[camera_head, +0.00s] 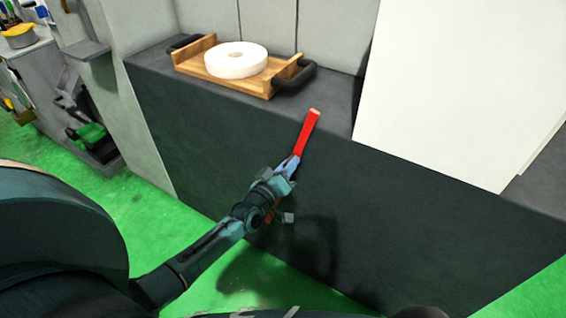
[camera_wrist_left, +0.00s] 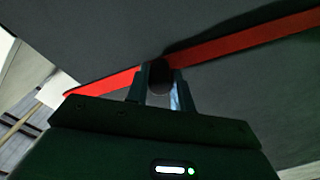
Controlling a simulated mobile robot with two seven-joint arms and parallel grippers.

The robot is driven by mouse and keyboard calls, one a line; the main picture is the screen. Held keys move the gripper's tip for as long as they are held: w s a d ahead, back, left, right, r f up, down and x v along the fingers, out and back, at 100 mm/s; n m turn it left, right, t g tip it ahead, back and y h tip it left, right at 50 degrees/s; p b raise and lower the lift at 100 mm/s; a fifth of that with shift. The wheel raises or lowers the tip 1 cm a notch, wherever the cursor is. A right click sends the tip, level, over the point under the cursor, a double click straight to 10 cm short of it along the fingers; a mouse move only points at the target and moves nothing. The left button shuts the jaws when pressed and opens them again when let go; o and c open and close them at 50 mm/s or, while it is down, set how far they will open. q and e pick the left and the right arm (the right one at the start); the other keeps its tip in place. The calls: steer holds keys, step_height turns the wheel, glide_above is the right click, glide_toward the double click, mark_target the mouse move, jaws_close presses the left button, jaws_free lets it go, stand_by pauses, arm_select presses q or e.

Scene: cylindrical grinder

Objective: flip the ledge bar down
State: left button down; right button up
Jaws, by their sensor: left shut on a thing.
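The ledge bar is a thin red bar (camera_head: 308,132) against the front of the dark grey ledge. In the head view it slants, its upper end near the ledge's top edge and its lower part mostly hidden behind my gripper. In the left wrist view the red bar (camera_wrist_left: 235,44) runs across the picture, with a dark round knob (camera_wrist_left: 159,77) at its middle. My left gripper (camera_head: 290,170) is at the bar. In the left wrist view its fingers (camera_wrist_left: 160,80) are shut on either side of the knob. My right gripper is not in view.
On the dark ledge (camera_head: 190,105) is a wooden tray (camera_head: 189,67) with black handles, holding a white grinding wheel (camera_head: 236,61). A large white panel (camera_head: 455,90) stands at the right. Green floor (camera_head: 150,230) is clear to the left, and a cluttered bench is at the far left.

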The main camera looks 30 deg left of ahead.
arm_select(q)
steer(key=shift+s+d+f, duration=0.1)
steer(key=shift+d+f, duration=0.05)
steer(key=shift+d, duration=0.1)
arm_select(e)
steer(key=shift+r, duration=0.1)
arm_select(q)
steer(key=c, duration=1.6)
jaws_free()
steer(key=o, duration=0.4)
steer(key=shift+a, duration=0.1)
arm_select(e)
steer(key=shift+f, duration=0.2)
arm_select(q)
steer(key=s+a+p, duration=0.1)
steer(key=s, duration=1.2)
steer(key=shift+p, duration=0.3)
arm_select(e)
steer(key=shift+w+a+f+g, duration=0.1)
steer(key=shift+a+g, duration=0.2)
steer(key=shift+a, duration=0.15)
arm_select(q)
steer(key=shift+r, duration=0.2)
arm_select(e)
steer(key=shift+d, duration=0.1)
